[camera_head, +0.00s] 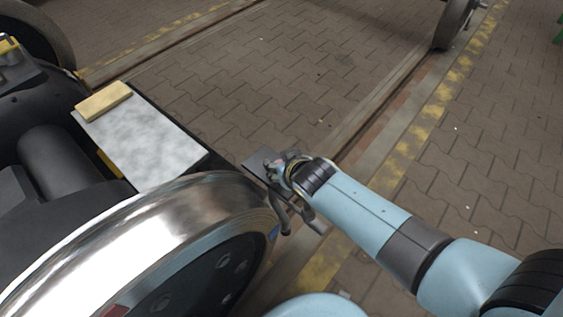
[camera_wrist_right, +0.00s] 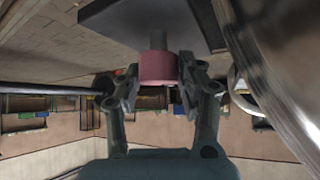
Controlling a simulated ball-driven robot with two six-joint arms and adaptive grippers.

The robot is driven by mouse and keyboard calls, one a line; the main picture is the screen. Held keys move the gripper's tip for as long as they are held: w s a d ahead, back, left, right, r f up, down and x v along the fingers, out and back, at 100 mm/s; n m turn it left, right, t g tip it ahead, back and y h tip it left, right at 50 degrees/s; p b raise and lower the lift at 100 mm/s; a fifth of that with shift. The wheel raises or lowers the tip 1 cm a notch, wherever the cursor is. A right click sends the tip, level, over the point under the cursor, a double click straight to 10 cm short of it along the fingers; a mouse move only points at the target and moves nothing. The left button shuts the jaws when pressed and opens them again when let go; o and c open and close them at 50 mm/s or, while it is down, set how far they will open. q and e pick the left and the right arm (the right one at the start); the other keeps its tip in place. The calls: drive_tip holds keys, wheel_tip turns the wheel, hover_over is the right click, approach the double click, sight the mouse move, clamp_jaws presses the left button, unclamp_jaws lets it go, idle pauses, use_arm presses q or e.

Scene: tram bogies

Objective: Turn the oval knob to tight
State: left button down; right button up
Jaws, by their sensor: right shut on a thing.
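A pink-red knob (camera_wrist_right: 158,68) sits on a short grey shaft against a dark flat plate (camera_wrist_right: 105,22) in the right wrist view. My right gripper (camera_wrist_right: 158,78) has one finger on each side of the knob and is shut on it. The knob's oval outline and any tight mark cannot be made out. My left gripper is not in view.
The large polished wheel (camera_head: 150,225) stands close to the left of my right gripper. Behind it a grey-topped box (camera_head: 150,145) carries a yellow block (camera_head: 103,102). A rail and a yellow dashed line cross the paved floor (camera_head: 290,60), which is mostly open.

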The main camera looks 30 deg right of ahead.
drive_tip(key=shift+f+m+h+b, duration=0.2)
drive_tip(key=shift+m+h+b, duration=0.45)
drive_tip(key=shift+b, duration=0.45)
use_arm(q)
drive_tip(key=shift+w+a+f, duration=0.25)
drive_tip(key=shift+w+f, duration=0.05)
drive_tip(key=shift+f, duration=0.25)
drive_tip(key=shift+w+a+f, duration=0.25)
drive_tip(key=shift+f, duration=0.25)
use_arm(e)
drive_tip(key=shift+r+m, duration=0.1)
drive_tip(key=shift+m, duration=0.15)
drive_tip(key=o, duration=1.2)
drive_tip(key=shift+c, duration=0.2)
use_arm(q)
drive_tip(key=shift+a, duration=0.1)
